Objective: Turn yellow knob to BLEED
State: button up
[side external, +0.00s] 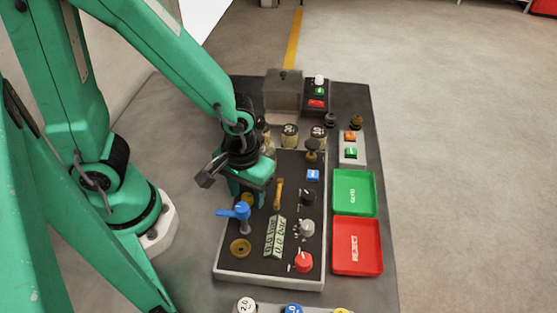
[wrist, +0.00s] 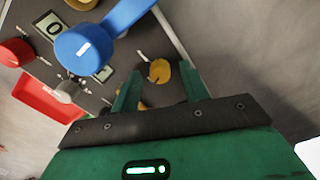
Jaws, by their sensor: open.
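The yellow knob (wrist: 160,71) shows in the wrist view between the two fingertips of my gripper (wrist: 159,79), with a pale pointer mark beside it. In the side external view the yellow knob (side external: 247,199) is partly hidden under my gripper (side external: 248,191). My gripper is open and points down over the left part of the panel. The fingers look apart from the knob, with a gap on each side. I cannot read a BLEED label in either view.
A blue lever (side external: 236,211) stands close beside the gripper. A yellow lever (side external: 279,193), black, grey and red knobs (side external: 303,262) and small displays share the panel. A brass disc (side external: 240,248) sits at the near left corner. Green and red trays (side external: 357,262) lie to the right.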

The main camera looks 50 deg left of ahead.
jog(key=shift+f, duration=0.15)
grip_shut()
jog(key=shift+m, duration=0.5)
jog(key=m, duration=0.3)
jog(key=shift+m, duration=0.3)
jog(key=m, duration=1.3)
jog(key=shift+m, duration=0.4)
